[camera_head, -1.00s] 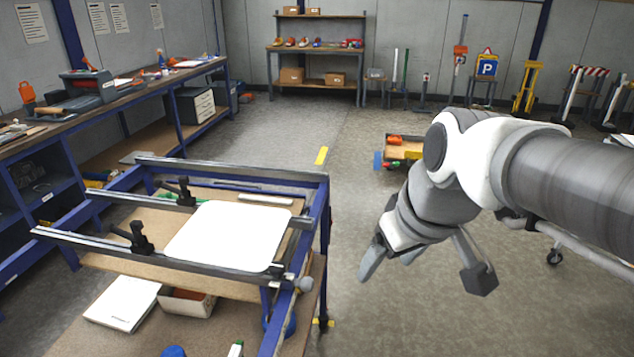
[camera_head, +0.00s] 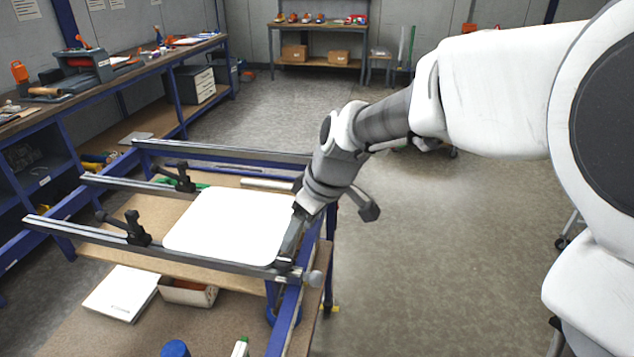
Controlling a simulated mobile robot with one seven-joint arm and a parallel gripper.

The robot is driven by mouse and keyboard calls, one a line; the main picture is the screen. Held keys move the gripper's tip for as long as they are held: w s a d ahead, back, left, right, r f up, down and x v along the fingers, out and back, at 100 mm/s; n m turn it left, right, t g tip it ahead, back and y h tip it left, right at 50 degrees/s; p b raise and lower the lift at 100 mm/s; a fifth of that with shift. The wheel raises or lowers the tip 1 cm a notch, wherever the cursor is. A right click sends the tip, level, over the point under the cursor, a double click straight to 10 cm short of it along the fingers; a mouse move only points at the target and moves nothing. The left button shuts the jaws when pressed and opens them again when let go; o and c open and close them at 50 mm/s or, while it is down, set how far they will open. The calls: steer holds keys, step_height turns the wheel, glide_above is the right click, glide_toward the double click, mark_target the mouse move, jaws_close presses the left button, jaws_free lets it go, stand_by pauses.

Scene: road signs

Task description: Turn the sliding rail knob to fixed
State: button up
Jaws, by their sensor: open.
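A round grey knob (camera_head: 316,279) sits at the right end of the near sliding rail (camera_head: 150,247), on the blue frame (camera_head: 330,215). It looks like the rail knob; its setting cannot be read. My gripper (camera_head: 328,228) is open and empty, pointing down above the frame's right side. One finger reaches down beside the white panel's right edge, close to the rail end and just left of the knob. The other finger is outside the frame to the right. Whether the left finger touches the rail cannot be told.
A white panel (camera_head: 230,226) lies across the rails. Black clamps (camera_head: 136,230) stand on the rails left of it. A box (camera_head: 188,292) and white booklet (camera_head: 122,293) lie on the shelf below. A workbench (camera_head: 60,125) lines the left wall.

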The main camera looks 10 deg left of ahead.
mark_target(284, 259)
steer(key=x, duration=1)
steer(key=shift+w+a+f, duration=0.1)
steer(key=shift+f, duration=0.3)
jaws_close()
